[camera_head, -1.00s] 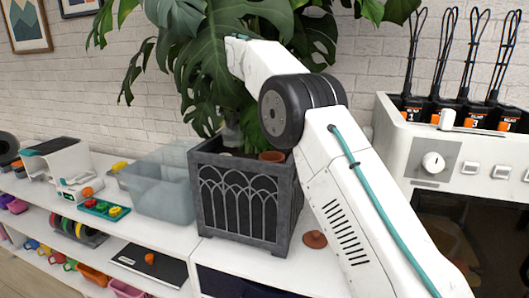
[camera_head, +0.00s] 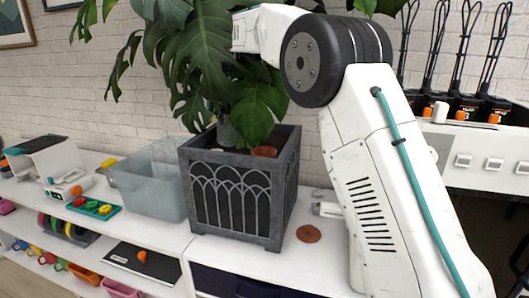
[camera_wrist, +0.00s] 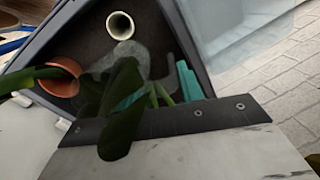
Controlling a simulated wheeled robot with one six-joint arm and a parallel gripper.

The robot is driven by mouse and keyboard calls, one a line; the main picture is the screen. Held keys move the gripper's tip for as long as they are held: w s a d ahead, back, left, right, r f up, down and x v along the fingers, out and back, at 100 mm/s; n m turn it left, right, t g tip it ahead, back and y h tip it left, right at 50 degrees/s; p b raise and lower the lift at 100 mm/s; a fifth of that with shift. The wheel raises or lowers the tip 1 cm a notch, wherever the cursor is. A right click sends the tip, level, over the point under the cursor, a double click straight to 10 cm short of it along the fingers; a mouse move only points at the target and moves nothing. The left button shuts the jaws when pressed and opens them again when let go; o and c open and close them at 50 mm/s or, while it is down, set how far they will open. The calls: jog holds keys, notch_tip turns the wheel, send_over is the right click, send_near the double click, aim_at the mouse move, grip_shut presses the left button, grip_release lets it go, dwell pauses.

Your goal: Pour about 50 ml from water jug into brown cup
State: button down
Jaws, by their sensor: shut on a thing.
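The brown cup (camera_head: 265,151) is terracotta-coloured and stands inside the dark planter (camera_head: 235,235), at its right; it also shows in the wrist view (camera_wrist: 62,68), at the left. My gripper (camera_wrist: 160,92) has teal fingers, partly behind a dark green leaf in the wrist view. It is shut on a see-through grey vessel, seemingly the water jug (camera_wrist: 133,60), held above the planter's soil and right of the cup. The leaf hides part of the jug, and its water level cannot be told. In the head view, leaves hide my gripper.
Large plant leaves (camera_head: 190,60) hang around my arm. A pale open tube (camera_wrist: 120,25) stands in the planter. A translucent bin (camera_head: 150,188) is left of the planter. A terracotta disc (camera_head: 308,233) lies on the white shelf. A white machine (camera_head: 480,155) stands at the right.

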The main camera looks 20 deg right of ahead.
aim_at(242, 116)
jog(key=s+d+t+y, duration=0.1)
jog(key=s+d+r+t+y, duration=0.1)
jog(key=s, duration=0.1)
jog(key=s+d+t+y, duration=0.1)
jog(key=t, duration=0.1)
jog(key=shift+s+d+r, duration=0.15)
jog(key=shift+s+r, duration=0.15)
jog(key=shift+r, duration=0.1)
jog(key=shift+s+d+r+t+y+p, duration=0.1)
jog(key=shift+s+d+r+t+y, duration=0.15)
jog(key=shift+t, duration=0.25)
jog(key=shift+s+d+r+t+y+p, duration=0.1)
jog(key=shift+s+d+t+y, duration=0.05)
jog(key=shift+s+t+y, duration=0.3)
jog(key=shift+s+d+r+t+y+p, duration=0.1)
jog(key=shift+s+d+t+y, duration=0.1)
jog(key=shift+t, duration=0.35)
jog(key=shift+s+d+f+t+y+p, duration=0.3)
jog(key=shift+s+d+t+y, duration=0.15)
jog(key=shift+t, duration=0.25)
jog(key=shift+s+d+f+t+y+p, duration=0.2)
jog(key=shift+s+t+y+p, duration=0.35)
jog(key=shift+p, duration=0.5)
dwell(0.8)
jog(key=shift+w, duration=0.15)
